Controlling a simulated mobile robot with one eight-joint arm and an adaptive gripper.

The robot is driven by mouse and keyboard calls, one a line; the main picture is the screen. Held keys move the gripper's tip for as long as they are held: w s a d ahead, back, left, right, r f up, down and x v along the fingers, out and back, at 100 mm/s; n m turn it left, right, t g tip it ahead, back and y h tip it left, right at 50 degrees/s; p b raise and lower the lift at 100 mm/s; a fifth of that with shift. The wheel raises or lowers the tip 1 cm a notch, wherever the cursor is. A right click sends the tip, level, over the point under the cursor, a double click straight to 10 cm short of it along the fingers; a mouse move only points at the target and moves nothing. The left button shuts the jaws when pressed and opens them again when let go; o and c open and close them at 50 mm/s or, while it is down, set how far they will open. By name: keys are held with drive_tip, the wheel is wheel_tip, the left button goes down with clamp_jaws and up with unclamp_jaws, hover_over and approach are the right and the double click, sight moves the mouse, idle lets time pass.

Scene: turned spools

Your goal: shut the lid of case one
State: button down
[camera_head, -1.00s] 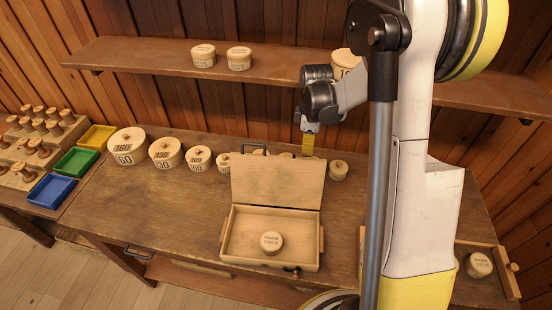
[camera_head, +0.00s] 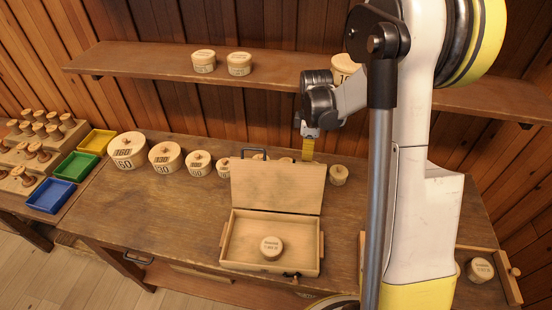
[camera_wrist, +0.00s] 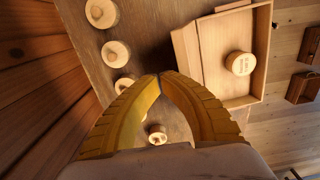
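An open wooden case (camera_head: 226,250) stands on the bench in the middle of the head view. Its lid (camera_head: 277,186) is raised, about upright at the back edge. A round wooden container with small print (camera_head: 271,247) lies inside. The case also shows in the wrist view (camera_wrist: 262,55), with the lid (camera_wrist: 187,55) beside its tray. My gripper (camera_head: 308,158) is behind the lid, near its top right. In the wrist view its yellow fingers (camera_wrist: 159,76) meet at the tips with nothing between them. A second case (camera_head: 510,285) is at the right, mostly hidden by my arm. I see no case number.
A row of round lidded containers (camera_head: 166,157) runs along the back of the bench (camera_head: 150,215); one (camera_head: 338,175) is right of the lid. A shelf (camera_head: 140,58) hangs above. Blue (camera_head: 50,194), green and yellow trays are at left. The bench left of the case is clear.

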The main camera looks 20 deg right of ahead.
sight(305, 189)
idle(0.4)
wheel_tip(305, 189, down, 4)
drive_tip(key=b, duration=0.3)
drive_tip(key=shift+s+r, duration=0.1)
drive_tip(key=shift+r, duration=0.1)
drive_tip(key=shift+s+a, duration=0.15)
drive_tip(key=shift+s, duration=0.05)
idle(0.4)
drive_tip(key=shift+s+a+b, duration=0.2)
drive_tip(key=shift+s+a, duration=0.35)
drive_tip(key=shift+s, duration=0.45)
drive_tip(key=shift+s+a+b, duration=0.2)
drive_tip(key=shift+s+a, duration=0.35)
drive_tip(key=shift+s, duration=0.5)
drive_tip(key=shift+s+a+b, duration=0.2)
drive_tip(key=shift+s+a, duration=0.35)
drive_tip(key=shift+s, duration=0.45)
drive_tip(key=shift+w+d+f, duration=0.1)
drive_tip(key=shift+w, duration=0.25)
drive_tip(key=shift+s, duration=0.15)
drive_tip(key=shift+r, duration=0.2)
